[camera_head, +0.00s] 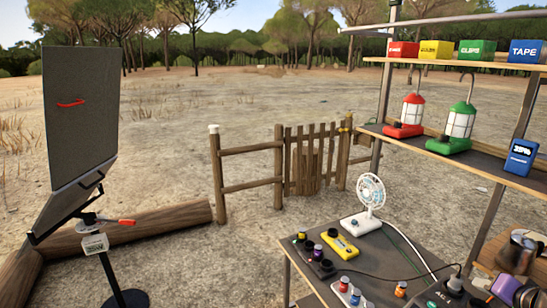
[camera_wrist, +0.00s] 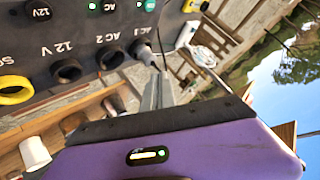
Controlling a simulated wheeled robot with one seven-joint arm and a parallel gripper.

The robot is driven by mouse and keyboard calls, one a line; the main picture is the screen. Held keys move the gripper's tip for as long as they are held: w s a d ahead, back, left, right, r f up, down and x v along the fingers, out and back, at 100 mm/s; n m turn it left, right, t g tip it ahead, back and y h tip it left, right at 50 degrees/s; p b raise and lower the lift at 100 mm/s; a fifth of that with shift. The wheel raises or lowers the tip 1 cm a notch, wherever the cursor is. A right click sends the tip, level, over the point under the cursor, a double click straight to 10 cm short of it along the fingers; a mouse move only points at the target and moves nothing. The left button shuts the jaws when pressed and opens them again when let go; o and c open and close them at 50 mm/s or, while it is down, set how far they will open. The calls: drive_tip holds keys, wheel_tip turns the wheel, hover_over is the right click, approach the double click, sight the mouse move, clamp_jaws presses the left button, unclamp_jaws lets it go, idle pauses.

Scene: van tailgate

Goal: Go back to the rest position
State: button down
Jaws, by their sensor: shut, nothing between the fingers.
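In the wrist view, my gripper (camera_wrist: 161,88) shows as two grey fingers close together, shut and empty. They rise from behind the dark edge of a purple body that fills the lower part of that view. Behind the fingers is a dark socket panel (camera_wrist: 85,48) marked 12 V, AC 1 and AC 2. A plug (camera_wrist: 142,50) sits at the AC 1 socket. I cannot tell whether the fingers touch the plug or its cable. In the head view, I cannot make out the fingers; a purple part shows at the lower right.
The head view shows a workbench (camera_head: 378,258) with a white fan (camera_head: 370,200), a yellow device (camera_head: 341,246) and small jars. Above it, shelves hold lanterns (camera_head: 459,125) and labelled boxes (camera_head: 434,49). A board on a stand (camera_head: 80,120) is at left. Open ground lies beyond.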

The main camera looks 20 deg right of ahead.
drive_tip(key=s+a+f+n+t+h+b, duration=0.1)
drive_tip(key=s+a+n+t+h, duration=0.15)
drive_tip(key=a, duration=1.15)
drive_tip(key=s+a+n+t+h+b, duration=0.1)
drive_tip(key=s+a+n+t+b, duration=0.2)
drive_tip(key=a, duration=1.1)
drive_tip(key=s+a+f+n+y, duration=0.2)
drive_tip(key=s+a+n+y, duration=0.1)
drive_tip(key=s+a, duration=0.5)
drive_tip(key=s+a+f+n+y+b, duration=0.1)
drive_tip(key=s+a+n+y, duration=0.3)
drive_tip(key=s+a, duration=0.5)
drive_tip(key=shift+a+f+y, duration=0.3)
drive_tip(key=shift+f+y, duration=0.4)
drive_tip(key=shift+y, duration=0.25)
